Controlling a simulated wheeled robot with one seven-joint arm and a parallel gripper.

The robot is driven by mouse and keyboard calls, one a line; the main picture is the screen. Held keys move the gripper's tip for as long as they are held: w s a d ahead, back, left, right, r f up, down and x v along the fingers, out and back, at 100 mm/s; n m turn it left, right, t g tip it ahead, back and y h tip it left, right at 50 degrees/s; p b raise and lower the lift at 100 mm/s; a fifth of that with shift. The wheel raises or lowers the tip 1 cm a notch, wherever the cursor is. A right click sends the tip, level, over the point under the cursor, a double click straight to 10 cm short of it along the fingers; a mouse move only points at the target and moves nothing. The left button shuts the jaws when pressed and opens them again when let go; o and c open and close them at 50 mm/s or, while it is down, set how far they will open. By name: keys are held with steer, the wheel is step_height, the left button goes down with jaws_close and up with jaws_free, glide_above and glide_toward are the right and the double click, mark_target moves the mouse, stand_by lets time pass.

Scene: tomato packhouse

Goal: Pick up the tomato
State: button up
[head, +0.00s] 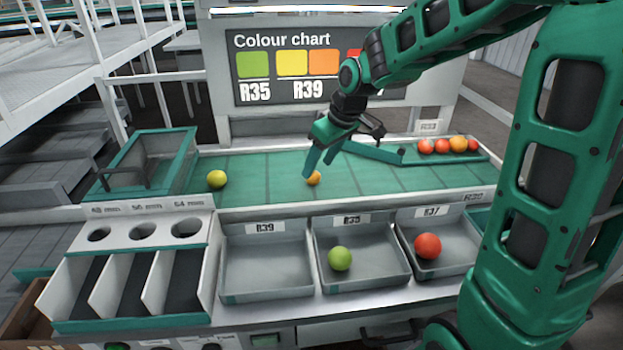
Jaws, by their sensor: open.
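An orange tomato (314,179) lies on the green belt near its middle, partly hidden by a finger. My gripper (318,168) is open and points down at this tomato, with one finger just left of it and the other behind or above it. I cannot tell whether a finger touches it. A yellow-green tomato (217,179) lies on the belt farther left. A green tomato (340,258) sits in the R35 tray (375,283), and a red tomato (428,246) sits in the R37 tray (452,268).
The R39 tray (265,270) is empty. Several red and orange tomatoes (458,144) line the belt's right end behind a green guide (372,153). A sizing plate with holes (143,230) and a clear-sided box (150,160) stand left. A colour chart (290,65) stands behind.

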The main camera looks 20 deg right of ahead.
mark_target(315, 173)
steer(key=x, duration=0.4)
steer(key=shift+f, duration=0.25)
steer(key=c, duration=0.8)
steer(key=shift+c, duration=0.2)
steer(key=shift+r, duration=0.2)
steer(key=shift+r, duration=0.25)
steer(key=r, duration=0.3)
steer(key=shift+s+a+r, duration=0.1)
steer(key=shift+a+r, duration=0.15)
steer(key=shift+r, duration=0.15)
steer(key=s+a+r, duration=0.4)
steer(key=a+r, duration=0.2)
steer(key=a, duration=0.4)
steer(key=shift+a+r, duration=0.2)
steer(key=shift+a, duration=0.05)
